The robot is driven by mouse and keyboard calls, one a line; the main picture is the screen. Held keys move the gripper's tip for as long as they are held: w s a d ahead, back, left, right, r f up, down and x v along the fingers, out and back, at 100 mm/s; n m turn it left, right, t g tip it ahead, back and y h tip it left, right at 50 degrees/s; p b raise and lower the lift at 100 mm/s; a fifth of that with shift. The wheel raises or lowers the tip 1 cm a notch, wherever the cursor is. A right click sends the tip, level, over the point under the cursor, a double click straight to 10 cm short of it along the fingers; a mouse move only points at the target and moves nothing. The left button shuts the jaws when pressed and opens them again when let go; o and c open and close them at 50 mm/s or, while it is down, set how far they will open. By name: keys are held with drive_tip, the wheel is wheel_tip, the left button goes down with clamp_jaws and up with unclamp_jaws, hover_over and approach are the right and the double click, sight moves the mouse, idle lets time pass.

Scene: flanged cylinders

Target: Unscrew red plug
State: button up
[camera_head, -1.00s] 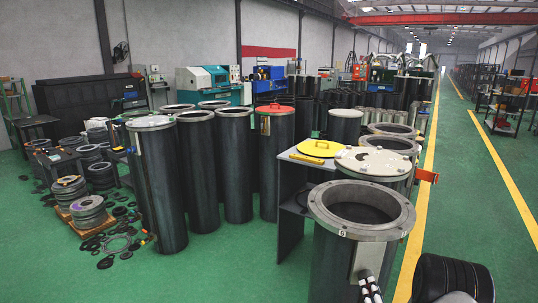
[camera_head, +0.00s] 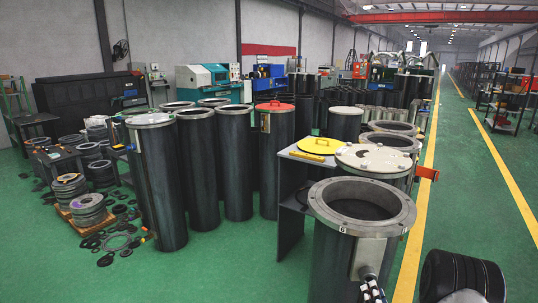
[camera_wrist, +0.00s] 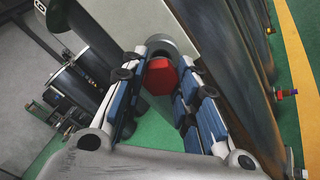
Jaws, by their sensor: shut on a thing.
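The red plug (camera_wrist: 161,77) shows in the wrist view, between the pads of my gripper (camera_wrist: 164,85), at the end of a grey fitting (camera_wrist: 155,48). My gripper is shut on the plug. The head view shows part of my gripper (camera_head: 372,287) low at the front of the near flanged cylinder (camera_head: 338,262), below a grey block (camera_head: 370,257) on its side. The plug is hidden in the head view. I cannot tell how far it is threaded in.
A table with a yellow lid (camera_head: 319,145) stands behind the near cylinder. A cylinder with a pale lid (camera_head: 374,158) stands close behind it. A small red part (camera_wrist: 287,93) sticks out at the right of the wrist view.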

drive_tip(key=shift+s, duration=0.25)
drive_tip(key=shift+s+a+b, duration=0.15)
drive_tip(key=shift+s+b, duration=0.6)
drive_tip(key=shift+s, duration=0.7)
